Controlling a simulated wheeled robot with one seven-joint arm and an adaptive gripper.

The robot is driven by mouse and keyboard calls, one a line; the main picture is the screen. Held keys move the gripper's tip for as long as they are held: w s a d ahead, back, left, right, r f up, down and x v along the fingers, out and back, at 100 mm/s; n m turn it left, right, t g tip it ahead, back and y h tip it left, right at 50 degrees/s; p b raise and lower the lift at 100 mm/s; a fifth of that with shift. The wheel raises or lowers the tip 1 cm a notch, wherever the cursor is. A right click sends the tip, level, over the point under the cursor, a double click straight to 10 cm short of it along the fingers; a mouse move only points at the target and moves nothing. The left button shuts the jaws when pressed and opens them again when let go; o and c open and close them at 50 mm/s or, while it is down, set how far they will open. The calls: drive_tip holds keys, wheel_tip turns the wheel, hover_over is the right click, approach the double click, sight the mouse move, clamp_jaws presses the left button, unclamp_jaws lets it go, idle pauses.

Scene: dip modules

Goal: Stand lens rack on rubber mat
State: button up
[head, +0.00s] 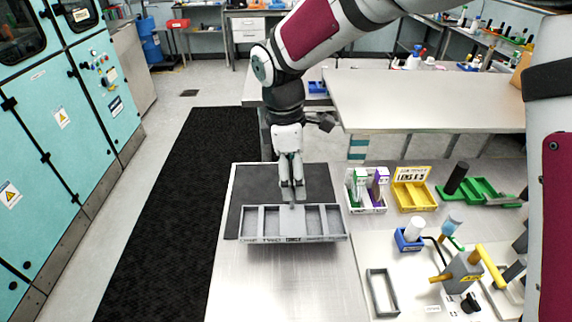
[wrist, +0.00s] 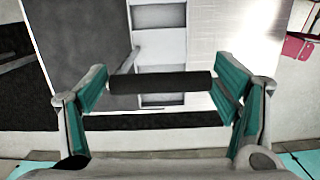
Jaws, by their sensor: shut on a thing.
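The lens rack (head: 313,239) is a long grey tray with several compartments and lettered labels along its front. My gripper (head: 292,192) points down over its middle and is shut on the rack's handle, a dark bar between the teal fingers in the wrist view (wrist: 160,83). The rubber mat (head: 255,183) is a dark sheet on the steel table. The rack covers the mat's near part, and its right end extends past the mat's right edge. I cannot tell whether the rack touches the mat or hangs just above it.
Right of the mat stand a white holder (head: 366,208) with green and purple items, a yellow bin (head: 413,196) and a green tray (head: 488,193). A grey frame (head: 381,293) and a fixture with a yellow handle (head: 492,268) are nearer. The table front (head: 270,285) is clear.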

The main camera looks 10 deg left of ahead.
drive_tip(key=w+a+f+b, duration=0.4)
drive_tip(key=w+b, duration=0.1)
drive_tip(key=w, duration=0.3)
drive_tip(key=shift+a+f+b, duration=0.15)
drive_tip(key=shift+a+b, duration=0.05)
drive_tip(key=shift+b, duration=0.1)
drive_tip(key=shift+f, duration=0.15)
drive_tip(key=o, duration=1.9)
drive_tip(key=r, duration=0.4)
drive_tip(key=a+r+p, duration=0.1)
drive_tip(key=r, duration=0.3)
drive_tip(key=r+p, duration=0.1)
drive_tip(key=r, duration=0.3)
drive_tip(key=shift+s+a+r, duration=0.1)
drive_tip(key=shift+s+a, duration=0.05)
drive_tip(key=shift+a, duration=0.05)
drive_tip(key=shift+d, duration=0.1)
